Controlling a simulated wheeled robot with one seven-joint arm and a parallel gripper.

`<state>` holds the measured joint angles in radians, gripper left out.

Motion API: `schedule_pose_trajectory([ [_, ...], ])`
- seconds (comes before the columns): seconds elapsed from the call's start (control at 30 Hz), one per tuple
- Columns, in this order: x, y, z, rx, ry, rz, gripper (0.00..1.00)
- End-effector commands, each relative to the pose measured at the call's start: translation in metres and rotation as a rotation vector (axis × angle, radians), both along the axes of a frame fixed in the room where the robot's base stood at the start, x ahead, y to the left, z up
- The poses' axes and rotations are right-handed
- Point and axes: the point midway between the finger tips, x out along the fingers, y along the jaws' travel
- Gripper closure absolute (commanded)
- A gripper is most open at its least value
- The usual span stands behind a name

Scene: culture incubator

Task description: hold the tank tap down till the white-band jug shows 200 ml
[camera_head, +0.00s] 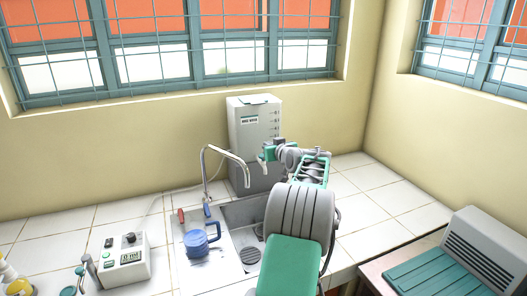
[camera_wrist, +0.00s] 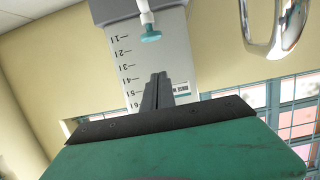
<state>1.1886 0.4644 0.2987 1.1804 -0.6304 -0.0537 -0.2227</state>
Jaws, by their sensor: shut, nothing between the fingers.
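The grey-white water tank (camera_head: 250,128) stands on a stand against the back wall; its level scale and label show upside down in the wrist view (camera_wrist: 138,70). Its tap, a white stem with a teal end (camera_wrist: 150,32), shows at the top of the wrist view. My gripper (camera_wrist: 158,82) is shut and empty, its fingertips apart from the tap in the picture.
An arched sink faucet (camera_head: 224,152) rises left of my arm, and its metal shows in the wrist view (camera_wrist: 275,25). The sink (camera_head: 240,213) is partly hidden by my arm. A white control box (camera_head: 124,262) stands at left. Tiled counter is clear at right.

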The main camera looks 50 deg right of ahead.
Motion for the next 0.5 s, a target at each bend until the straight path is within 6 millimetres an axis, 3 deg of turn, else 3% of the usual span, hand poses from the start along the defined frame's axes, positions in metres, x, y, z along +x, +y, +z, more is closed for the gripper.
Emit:
schedule_pose_trajectory([
  [0.17,0.034,-0.019,-0.006,0.001,0.000,0.003,1.00],
  [0.33,0.034,-0.020,-0.035,0.004,0.000,-0.001,1.00],
  [0.5,0.034,-0.020,-0.047,-0.001,0.000,0.000,1.00],
])
